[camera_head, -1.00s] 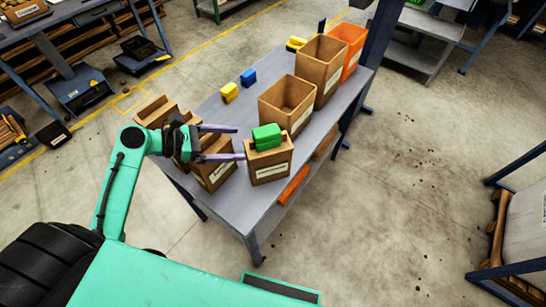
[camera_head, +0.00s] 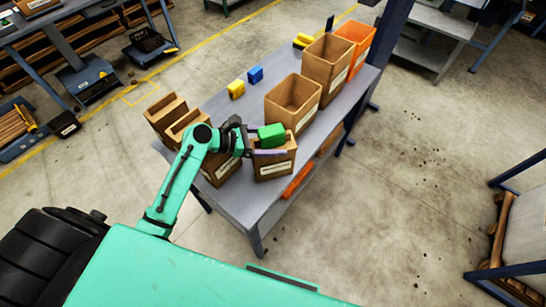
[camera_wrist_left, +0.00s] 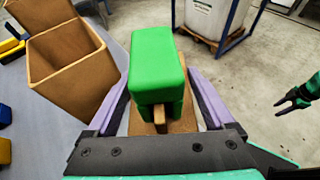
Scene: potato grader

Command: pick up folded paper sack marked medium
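A brown box-like paper container (camera_head: 277,168) with a pale label, too small to read, stands at the table's near edge. A green block (camera_head: 271,134) sits on its top; in the left wrist view the green block (camera_wrist_left: 157,70) has a small brown tab (camera_wrist_left: 159,118) in front of it. My left gripper (camera_head: 268,143) is at this container's top, its purple fingers spread on either side of the green block. The left wrist view shows a gap beside the block; finger contact lower down is hidden. My right gripper (camera_wrist_left: 292,98) shows small and dark at the right of the left wrist view.
More brown containers (camera_head: 165,115) stand to the left, partly behind my arm. An open brown box (camera_head: 292,100), a taller one (camera_head: 326,62) and an orange bin (camera_head: 355,40) line the table's right side. Yellow (camera_head: 236,89) and blue (camera_head: 255,75) blocks lie behind. The grey table (camera_head: 225,105) is clear mid-left.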

